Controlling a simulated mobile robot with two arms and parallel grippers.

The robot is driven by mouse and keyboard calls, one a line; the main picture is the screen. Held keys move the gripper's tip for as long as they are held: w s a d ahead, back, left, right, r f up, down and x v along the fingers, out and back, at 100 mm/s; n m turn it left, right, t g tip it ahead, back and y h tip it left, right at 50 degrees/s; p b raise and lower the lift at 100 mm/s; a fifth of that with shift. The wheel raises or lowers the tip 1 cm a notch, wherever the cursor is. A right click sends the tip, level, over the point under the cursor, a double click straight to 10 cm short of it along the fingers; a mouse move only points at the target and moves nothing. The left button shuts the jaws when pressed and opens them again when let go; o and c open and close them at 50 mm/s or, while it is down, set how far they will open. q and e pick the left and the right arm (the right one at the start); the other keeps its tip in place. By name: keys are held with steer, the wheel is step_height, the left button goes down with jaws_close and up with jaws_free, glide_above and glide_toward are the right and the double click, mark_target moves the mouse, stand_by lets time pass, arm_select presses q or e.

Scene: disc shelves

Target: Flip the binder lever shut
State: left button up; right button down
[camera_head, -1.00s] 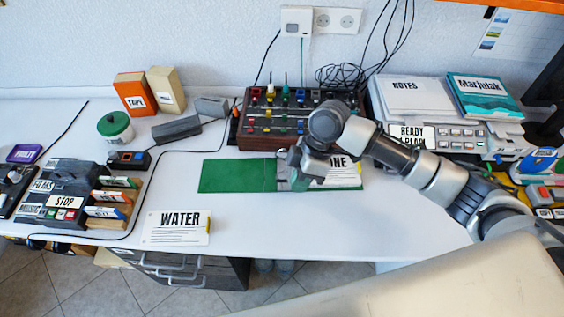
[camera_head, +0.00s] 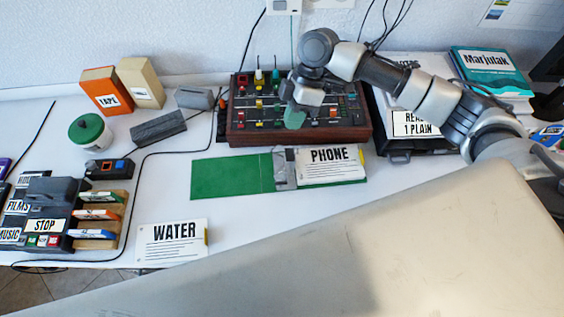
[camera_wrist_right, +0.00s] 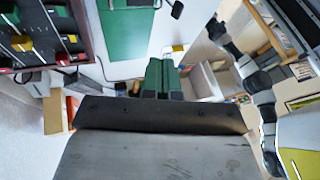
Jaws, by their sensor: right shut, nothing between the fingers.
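The green binder (camera_head: 228,176) lies open on the white desk, with a sheet marked PHONE (camera_head: 334,166) on its right side. Its grey metal lever mechanism (camera_head: 283,168) sits between the green cover and the sheet; the lever's exact position is too small to tell. My right gripper (camera_head: 294,118) hangs over the front of the mixer panel, behind and above the binder and apart from it. Its green fingers (camera_wrist_right: 161,76) are shut and empty in the wrist view, where part of the green binder (camera_wrist_right: 122,36) also shows. My left gripper is not in view.
The mixer panel (camera_head: 248,128) with coloured knobs stands behind the binder. A WATER sheet (camera_head: 172,242) lies in front. A grey block (camera_head: 158,127), a green-lidded pot (camera_head: 90,133) and the STOP device (camera_head: 45,224) are left. The desk between binder and WATER sheet is clear.

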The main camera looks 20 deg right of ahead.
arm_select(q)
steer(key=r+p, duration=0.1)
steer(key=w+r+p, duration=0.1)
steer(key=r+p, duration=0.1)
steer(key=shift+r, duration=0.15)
arm_select(e)
steer(key=s+x, duration=0.2)
steer(key=x, duration=1.1)
steer(key=shift+s+d+r, duration=0.15)
steer(key=shift+d+r, duration=0.05)
